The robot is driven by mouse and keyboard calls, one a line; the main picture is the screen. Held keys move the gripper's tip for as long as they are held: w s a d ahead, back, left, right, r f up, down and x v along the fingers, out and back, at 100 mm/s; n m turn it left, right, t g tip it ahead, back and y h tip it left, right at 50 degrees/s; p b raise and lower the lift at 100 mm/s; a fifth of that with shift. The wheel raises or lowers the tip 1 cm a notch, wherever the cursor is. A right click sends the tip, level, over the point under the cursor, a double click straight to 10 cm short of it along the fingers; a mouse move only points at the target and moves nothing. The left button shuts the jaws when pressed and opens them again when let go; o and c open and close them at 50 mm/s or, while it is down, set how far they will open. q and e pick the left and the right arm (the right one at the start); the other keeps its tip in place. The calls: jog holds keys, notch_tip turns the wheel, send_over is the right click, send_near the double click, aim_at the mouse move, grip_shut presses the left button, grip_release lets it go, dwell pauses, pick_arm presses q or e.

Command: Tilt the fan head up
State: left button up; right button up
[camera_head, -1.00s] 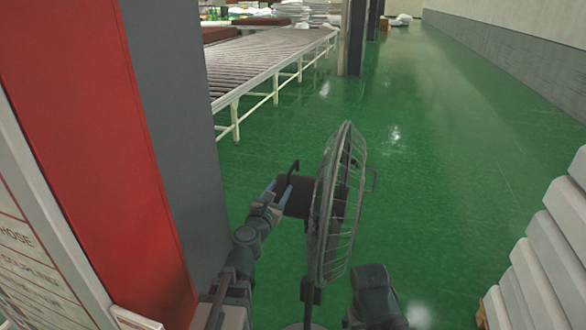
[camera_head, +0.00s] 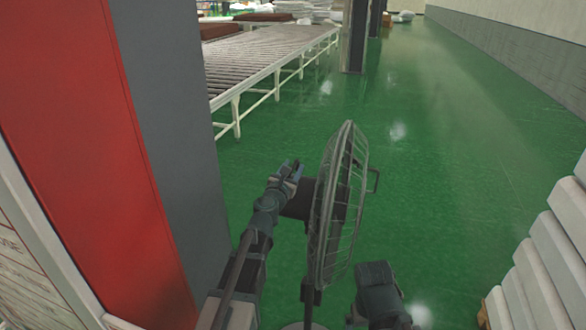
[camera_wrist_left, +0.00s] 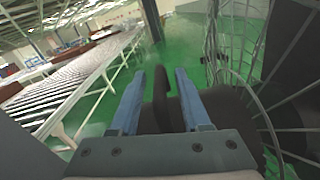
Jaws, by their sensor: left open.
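The black pedestal fan stands in front of me. Its round wire cage (camera_head: 338,205) is seen nearly edge-on and looks close to upright, facing right. Its dark motor housing (camera_head: 299,203) is on the left of the cage. My left gripper (camera_head: 293,168) is open just above and behind the housing. In the left wrist view its two blue fingers (camera_wrist_left: 157,90) are apart, with a dark upright piece (camera_wrist_left: 161,100) between or just beyond them; I cannot tell whether they touch it. The cage also shows at the right of that view (camera_wrist_left: 238,50). My right gripper is not visible, only a dark arm part.
A red and grey pillar (camera_head: 178,160) stands close on the left. A white-legged roller conveyor (camera_head: 265,60) runs behind it. Stacked pale mattresses (camera_head: 545,250) are at the right edge. The green floor (camera_head: 440,170) beyond the fan is clear.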

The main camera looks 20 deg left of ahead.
pick_arm(q)
grip_shut()
dwell(1.3)
